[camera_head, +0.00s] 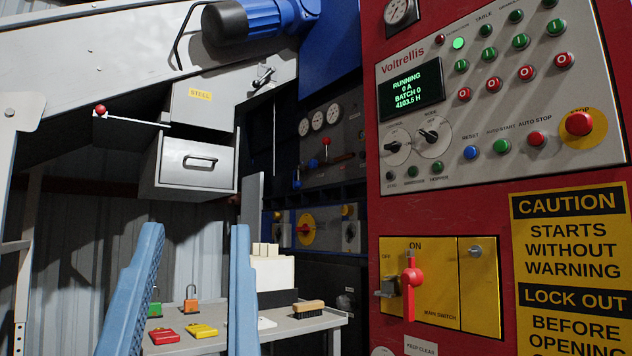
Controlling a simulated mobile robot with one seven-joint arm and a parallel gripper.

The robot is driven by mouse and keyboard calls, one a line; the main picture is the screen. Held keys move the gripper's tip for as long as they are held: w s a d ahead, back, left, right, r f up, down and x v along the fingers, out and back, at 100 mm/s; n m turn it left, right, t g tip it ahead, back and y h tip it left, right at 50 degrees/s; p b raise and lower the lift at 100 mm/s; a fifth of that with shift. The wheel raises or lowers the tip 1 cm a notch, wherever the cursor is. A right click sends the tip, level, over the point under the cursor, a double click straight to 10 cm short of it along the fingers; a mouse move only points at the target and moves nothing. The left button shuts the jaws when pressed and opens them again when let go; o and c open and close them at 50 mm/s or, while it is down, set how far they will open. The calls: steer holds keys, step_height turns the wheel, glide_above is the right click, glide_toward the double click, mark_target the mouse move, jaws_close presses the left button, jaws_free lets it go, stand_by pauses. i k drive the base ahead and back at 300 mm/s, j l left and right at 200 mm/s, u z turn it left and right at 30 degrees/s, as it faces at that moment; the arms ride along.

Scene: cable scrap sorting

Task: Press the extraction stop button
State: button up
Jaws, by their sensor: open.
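The red control panel (470,215) on the right carries a grey button plate with rows of green buttons and red stop buttons. The leftmost red stop button (464,94) sits under a green button (461,65) and a lit green lamp (458,43). The label over this column seems to read EXTRACTION, but it is small and slanted. My gripper (195,230) shows two blue fingers at the lower left, spread apart with nothing between them. It is well left of and below the buttons and touches none of them.
A display (411,88) reads RUNNING. A large red STOP button (579,123) is at the plate's right. A red main switch handle (409,282) sticks out below. A bench (300,325) with padlocks, tags and a brush stands behind my fingers. A grey drawer (195,165) juts out above.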

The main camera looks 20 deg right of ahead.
mark_target(463, 93)
steer(key=z, duration=1.1)
